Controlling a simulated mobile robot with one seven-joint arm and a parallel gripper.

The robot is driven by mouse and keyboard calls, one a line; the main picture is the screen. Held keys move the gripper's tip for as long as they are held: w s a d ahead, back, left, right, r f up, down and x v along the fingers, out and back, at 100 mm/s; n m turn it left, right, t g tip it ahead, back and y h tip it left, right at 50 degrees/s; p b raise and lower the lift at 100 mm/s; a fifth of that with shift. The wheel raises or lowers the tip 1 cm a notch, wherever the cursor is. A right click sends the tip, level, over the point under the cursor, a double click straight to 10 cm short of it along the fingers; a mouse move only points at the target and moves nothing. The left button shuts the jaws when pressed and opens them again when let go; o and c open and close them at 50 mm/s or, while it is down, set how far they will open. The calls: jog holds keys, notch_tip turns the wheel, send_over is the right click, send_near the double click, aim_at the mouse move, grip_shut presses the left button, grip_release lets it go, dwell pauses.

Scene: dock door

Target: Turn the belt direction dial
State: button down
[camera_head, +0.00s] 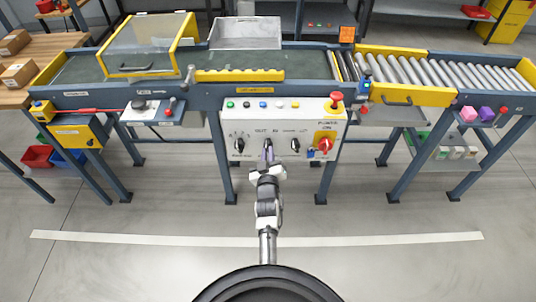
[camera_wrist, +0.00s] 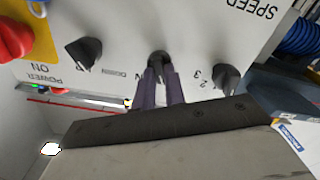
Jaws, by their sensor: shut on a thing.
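The control panel (camera_head: 308,128) is a pale box on the front of the conveyor. It carries a row of black dials. My gripper (camera_head: 268,150) is at the middle dial, under lettering that seems to read OUT and IN. In the wrist view, which shows the panel turned over, the purple fingers of my gripper (camera_wrist: 160,88) are shut on this black middle dial (camera_wrist: 158,58). The fingers hide part of the dial and its lettering. The exact angle of its pointer is hard to tell.
The speed dial (camera_wrist: 226,78) and another black dial (camera_wrist: 84,52) flank it closely. A red-and-yellow power switch (camera_head: 325,144) and a red mushroom button (camera_head: 336,102) are on the panel's right. A yellow-framed clear cover (camera_head: 148,45) stands on the belt. The floor in front is clear.

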jog(key=shift+r+n, duration=0.2)
jog(key=shift+n, duration=0.4)
jog(key=c, duration=1.5)
grip_release()
jog(key=shift+w+f, duration=0.1)
jog(key=shift+o, duration=0.2)
jog(key=shift+s+f, duration=0.1)
jog(key=shift+s, duration=0.1)
